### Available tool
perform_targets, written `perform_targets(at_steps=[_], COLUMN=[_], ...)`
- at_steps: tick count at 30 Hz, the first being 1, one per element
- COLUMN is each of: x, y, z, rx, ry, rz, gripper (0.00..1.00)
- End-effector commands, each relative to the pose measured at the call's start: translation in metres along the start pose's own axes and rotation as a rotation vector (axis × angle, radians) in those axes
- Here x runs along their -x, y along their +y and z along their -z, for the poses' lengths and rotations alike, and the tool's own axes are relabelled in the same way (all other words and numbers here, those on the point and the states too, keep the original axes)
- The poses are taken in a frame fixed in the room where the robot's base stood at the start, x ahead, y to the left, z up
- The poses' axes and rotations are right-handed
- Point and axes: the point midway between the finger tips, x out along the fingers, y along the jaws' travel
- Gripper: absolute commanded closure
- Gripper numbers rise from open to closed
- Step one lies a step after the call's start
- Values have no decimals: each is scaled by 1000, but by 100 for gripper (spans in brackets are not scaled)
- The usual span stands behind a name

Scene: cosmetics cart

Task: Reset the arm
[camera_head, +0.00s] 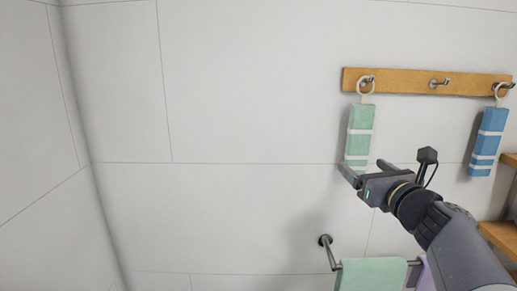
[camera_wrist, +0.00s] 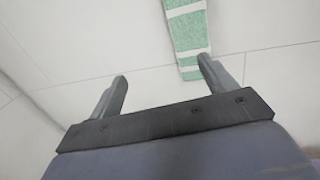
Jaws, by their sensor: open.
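My gripper (camera_head: 364,174) is raised in front of the tiled wall, just below the lower end of a hanging green towel with white stripes (camera_head: 358,138). In the wrist view my gripper (camera_wrist: 162,80) has its two fingers spread apart with nothing between them. The green towel (camera_wrist: 187,32) shows beyond the right fingertip there. It hangs by a ring from a hook on the wooden rack. I cannot tell whether a finger touches the towel. My arm comes in from the lower right.
The wooden hook rack (camera_head: 407,88) is on the wall, its middle hook (camera_head: 438,82) empty. A blue striped towel (camera_head: 487,142) hangs at its right end. Below, a towel bar (camera_head: 329,251) holds a pale green towel (camera_head: 372,276). Wooden shelves (camera_head: 500,238) stand at the right edge. The left wall area is bare.

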Motion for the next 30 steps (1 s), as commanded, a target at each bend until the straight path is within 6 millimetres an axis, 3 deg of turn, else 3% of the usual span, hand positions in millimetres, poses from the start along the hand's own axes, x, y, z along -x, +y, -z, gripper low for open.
perform_targets(at_steps=[10,23,30], x=[-17,-18,-14], y=[11,12,24], z=[21,23,31], rx=[1,4,38], ry=[66,70,83], rz=[-114,-121,-149], gripper=[21,21,21])
